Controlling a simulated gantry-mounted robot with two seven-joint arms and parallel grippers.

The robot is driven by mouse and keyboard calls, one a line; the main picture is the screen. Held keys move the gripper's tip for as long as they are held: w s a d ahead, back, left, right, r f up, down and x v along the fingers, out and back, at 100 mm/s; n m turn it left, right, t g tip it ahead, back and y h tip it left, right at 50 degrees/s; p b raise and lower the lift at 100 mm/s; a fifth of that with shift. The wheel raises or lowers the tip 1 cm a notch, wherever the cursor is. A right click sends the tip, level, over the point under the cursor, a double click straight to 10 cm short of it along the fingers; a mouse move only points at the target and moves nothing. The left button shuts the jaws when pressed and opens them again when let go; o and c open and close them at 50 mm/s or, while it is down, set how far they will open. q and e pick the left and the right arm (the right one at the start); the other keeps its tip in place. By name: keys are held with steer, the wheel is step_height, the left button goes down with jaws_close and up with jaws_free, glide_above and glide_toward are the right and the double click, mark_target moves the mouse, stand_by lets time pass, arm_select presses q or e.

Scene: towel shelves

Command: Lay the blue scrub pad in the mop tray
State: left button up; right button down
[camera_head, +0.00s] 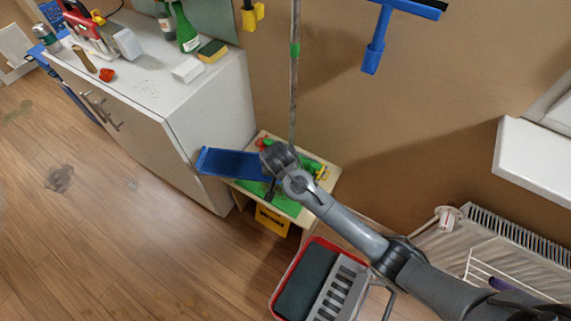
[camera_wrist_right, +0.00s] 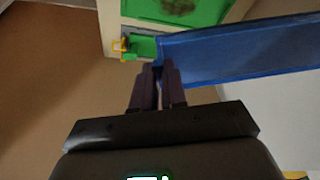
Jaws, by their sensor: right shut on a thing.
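The blue scrub pad (camera_head: 232,163) is a long flat blue piece. My right gripper (camera_head: 270,180) is shut on its right end, and the pad sticks out to the left above a small wooden stand. In the right wrist view, the gripper (camera_wrist_right: 158,68) pinches the pad (camera_wrist_right: 240,50) at one end, and the pad extends to the right. A green tray-like surface (camera_head: 287,206) lies on the stand, partly hidden by the pad and my arm; it also shows at the top of the right wrist view (camera_wrist_right: 150,9). I cannot tell for certain that it is the mop tray.
A white cabinet (camera_head: 205,110) with bottles and sponges stands at the left. A mop pole (camera_head: 294,80) rises behind the stand (camera_head: 330,175). A red bucket (camera_head: 275,299) with a grey insert stands in front. A radiator (camera_head: 500,235) is at right. Floor at left is open.

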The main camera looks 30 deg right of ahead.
steer(key=s+d+f+m+b, duration=0.1)
steer(key=f+b, duration=0.1)
steer(key=f, duration=0.5)
steer(key=d+f+m+b, duration=0.2)
steer(key=f, duration=0.5)
steer(key=s+d+f+m+g+h+b, duration=0.1)
steer(key=f, duration=0.6)
steer(key=shift+s+d+m+b, duration=0.3)
steer(key=shift+s+d+b, duration=0.05)
steer(key=shift+b, duration=0.05)
arm_select(q)
steer(key=f, duration=0.6)
steer(key=shift+d, duration=0.2)
arm_select(e)
steer(key=shift+f, duration=0.1)
arm_select(q)
steer(key=shift+d, duration=0.15)
steer(key=shift+a, duration=0.2)
steer(key=shift+d+r, duration=0.2)
steer(key=shift+r, duration=0.15)
steer(key=shift+a+r+p, duration=0.2)
steer(key=shift+r+p, duration=0.15)
steer(key=shift+p, duration=0.25)
